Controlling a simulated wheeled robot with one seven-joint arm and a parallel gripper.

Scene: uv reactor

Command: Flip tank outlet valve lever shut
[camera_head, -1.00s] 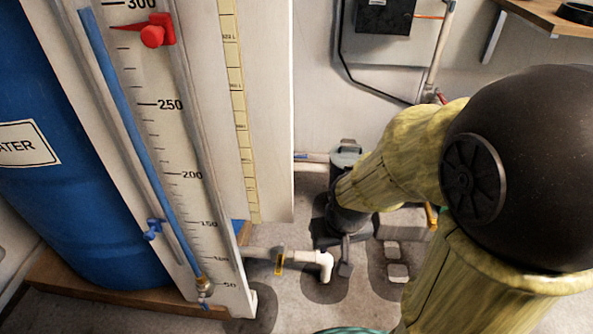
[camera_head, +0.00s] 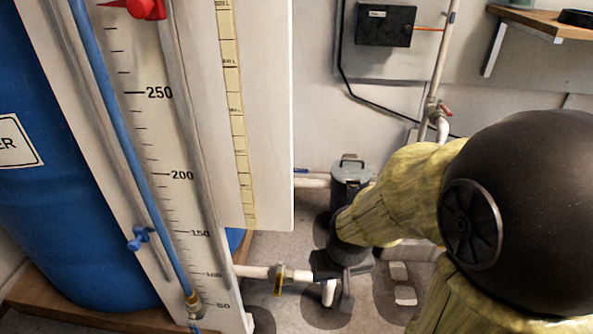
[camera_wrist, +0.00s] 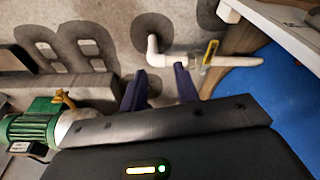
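The tank outlet valve (camera_head: 278,279) sits on a white pipe low beside the blue tank (camera_head: 75,235). Its yellow lever (camera_wrist: 211,52) stands crosswise to the pipe in the wrist view. My gripper (camera_wrist: 160,87) is open and empty, its two dark fingers apart. In the head view my gripper (camera_head: 335,275) is just right of the valve, over the pipe's white elbow and partly covering it. The elbow (camera_wrist: 154,55) shows ahead of the fingers in the wrist view. The lever lies beyond the right finger, and I see no contact.
The level-gauge board (camera_head: 180,150) stands left of the valve. A wooden base (camera_head: 110,318) lies under the tank. A green motor (camera_wrist: 30,132) with a yellow handle is at left in the wrist view. A wooden shelf (camera_head: 535,22) is at upper right. Floor around the elbow is open.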

